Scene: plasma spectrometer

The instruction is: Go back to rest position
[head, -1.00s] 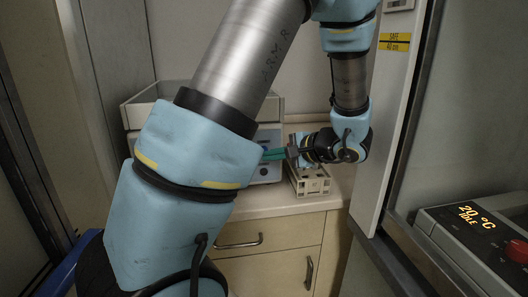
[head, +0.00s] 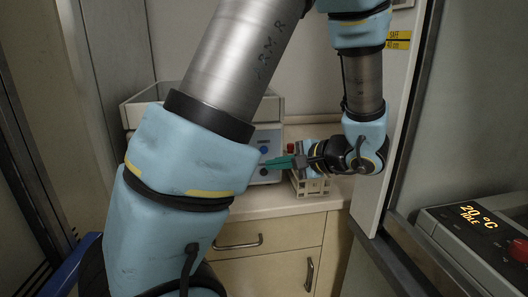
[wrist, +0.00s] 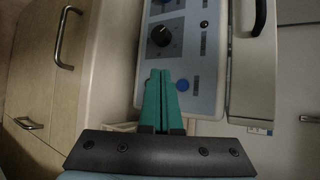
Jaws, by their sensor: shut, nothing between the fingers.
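My gripper (head: 282,161) has green fingers and is shut with nothing between them. In the head view it points left, above the counter and in front of the white instrument. In the wrist view the closed green fingers (wrist: 160,98) point up at the instrument's front panel (wrist: 177,55), which has a black knob and a blue button. I cannot tell how close the fingertips are to the panel. My arm's large blue and metal links cover much of the head view's middle.
A beige rack (head: 309,184) stands on the counter (head: 272,203) just below my wrist. Drawers and a cabinet door (head: 277,275) are under the counter. A white upright panel (head: 394,120) stands close to the right of my arm. A device reading 20 °C IDLE (head: 484,218) is at the right.

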